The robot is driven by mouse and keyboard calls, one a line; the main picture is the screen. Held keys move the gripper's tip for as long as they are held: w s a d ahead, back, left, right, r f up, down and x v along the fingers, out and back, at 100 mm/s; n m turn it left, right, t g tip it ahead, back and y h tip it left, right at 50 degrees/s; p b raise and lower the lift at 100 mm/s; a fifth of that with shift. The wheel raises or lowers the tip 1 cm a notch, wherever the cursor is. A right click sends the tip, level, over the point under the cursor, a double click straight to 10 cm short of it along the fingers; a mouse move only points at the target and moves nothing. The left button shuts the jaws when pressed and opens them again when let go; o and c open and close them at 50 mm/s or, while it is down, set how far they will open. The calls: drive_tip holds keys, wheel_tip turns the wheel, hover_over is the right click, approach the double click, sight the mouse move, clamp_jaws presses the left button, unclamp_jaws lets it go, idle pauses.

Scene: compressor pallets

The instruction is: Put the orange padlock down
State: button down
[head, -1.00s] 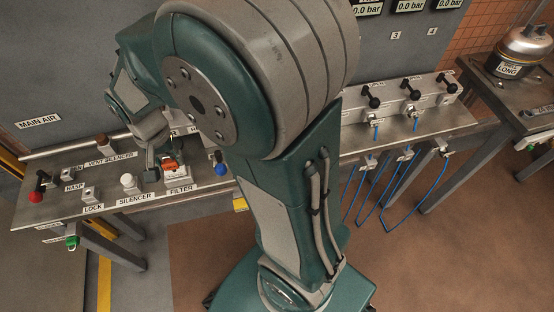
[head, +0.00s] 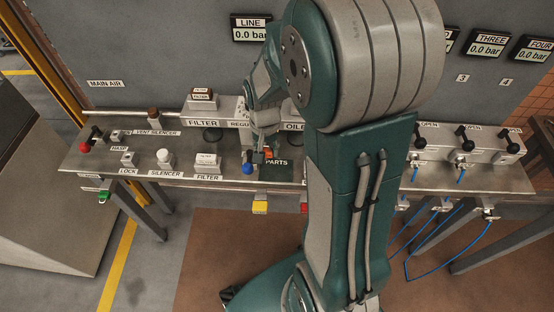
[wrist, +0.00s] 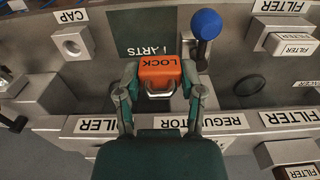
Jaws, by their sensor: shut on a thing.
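The orange padlock (wrist: 158,66), marked LOCK, sits between the two fingers of my gripper (wrist: 160,79) in the wrist view, its metal shackle toward the wrist. The fingers are shut on its sides. In the head view my gripper (head: 262,156) is over the bench, and the padlock (head: 268,154) shows as a small orange patch, partly hidden. A dark green patch marked PARTS (wrist: 126,28) lies just beyond the padlock in the wrist view; it also shows below the gripper in the head view (head: 277,171). I cannot tell the padlock's height above it.
A blue-knobbed lever (wrist: 206,24) stands close beside the padlock. The CAP block (wrist: 72,43) is on the other side of the patch. FILTER (head: 203,123) and REGULATOR units stand behind. My arm hides the bench to the right in the head view.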

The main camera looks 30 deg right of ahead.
drive_tip(key=d+f, duration=0.2)
drive_tip(key=shift+d+f, duration=0.2)
drive_tip(key=shift+f, duration=0.15)
wheel_tip(320, 180, down, 4)
drive_tip(key=shift+r, duration=0.15)
drive_tip(key=shift+f, duration=0.35)
drive_tip(key=shift+w+d+f, duration=0.1)
drive_tip(key=shift+d+f, duration=0.05)
drive_tip(key=shift+d, duration=0.3)
drive_tip(key=shift+c, duration=1)
unclamp_jaws()
drive_tip(key=shift+a, duration=0.3)
